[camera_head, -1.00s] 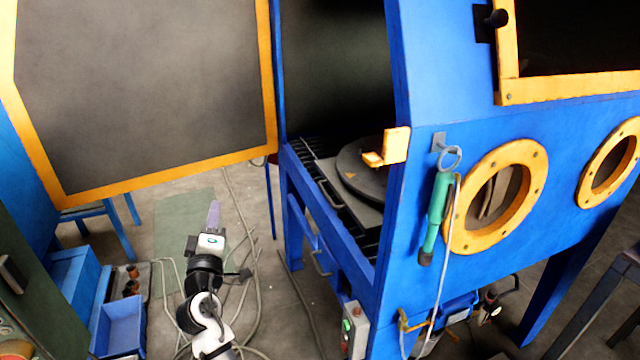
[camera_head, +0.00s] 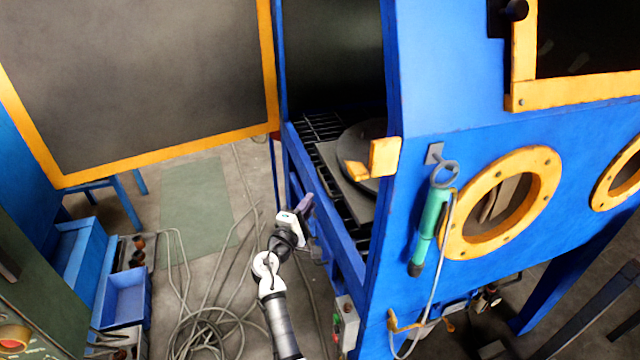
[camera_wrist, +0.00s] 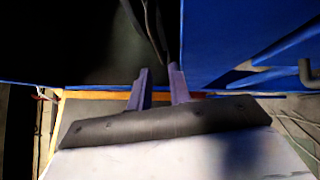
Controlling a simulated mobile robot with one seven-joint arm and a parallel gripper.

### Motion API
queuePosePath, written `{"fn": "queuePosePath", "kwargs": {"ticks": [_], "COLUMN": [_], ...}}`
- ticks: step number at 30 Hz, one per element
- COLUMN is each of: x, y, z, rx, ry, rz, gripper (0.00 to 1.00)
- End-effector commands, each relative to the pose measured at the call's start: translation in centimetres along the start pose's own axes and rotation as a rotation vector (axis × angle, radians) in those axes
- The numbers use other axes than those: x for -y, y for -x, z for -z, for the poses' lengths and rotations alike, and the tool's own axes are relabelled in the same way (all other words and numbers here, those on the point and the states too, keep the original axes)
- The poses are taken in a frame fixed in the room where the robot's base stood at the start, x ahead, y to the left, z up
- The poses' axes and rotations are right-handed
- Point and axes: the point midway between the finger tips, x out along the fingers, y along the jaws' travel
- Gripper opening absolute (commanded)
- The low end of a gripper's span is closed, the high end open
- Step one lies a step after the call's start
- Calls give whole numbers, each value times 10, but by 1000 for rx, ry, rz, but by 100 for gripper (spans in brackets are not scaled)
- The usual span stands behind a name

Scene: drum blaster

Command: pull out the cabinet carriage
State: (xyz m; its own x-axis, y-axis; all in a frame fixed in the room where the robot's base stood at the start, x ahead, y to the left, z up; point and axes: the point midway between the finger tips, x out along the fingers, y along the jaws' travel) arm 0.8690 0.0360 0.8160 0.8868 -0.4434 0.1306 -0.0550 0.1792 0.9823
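The blue blasting cabinet (camera_head: 330,245) stands right of centre with its side door open. Inside it, the carriage (camera_head: 330,160) is a flat plate bearing a dark round turntable (camera_head: 362,135), on dark slatted bars. My gripper (camera_head: 306,202) is just outside the cabinet's open side, near the blue sill. I cannot make out the carriage's handle now; my gripper or the sill may hide it. In the wrist view, my gripper's two purple fingers (camera_wrist: 159,86) stand apart with nothing seen between them. Dark curved bars (camera_wrist: 150,25) show beyond the tips, beside a blue panel.
The open door (camera_head: 140,85) with its yellow frame hangs at the left. A yellow latch (camera_head: 383,158) juts from the cabinet's front post. Blue bins (camera_head: 125,300) and coiled hoses (camera_head: 205,330) lie on the floor at the lower left.

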Motion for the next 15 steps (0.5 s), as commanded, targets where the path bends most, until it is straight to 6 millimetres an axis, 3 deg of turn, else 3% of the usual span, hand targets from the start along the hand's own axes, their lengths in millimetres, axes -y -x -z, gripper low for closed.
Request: {"fn": "queuePosePath", "kwargs": {"ticks": [6, 15], "x": [-3, -1], "y": [-45, -72], "z": [0, 0], "rx": [0, -1], "ry": [1, -2], "rz": [0, 0], "gripper": [20, 20]}}
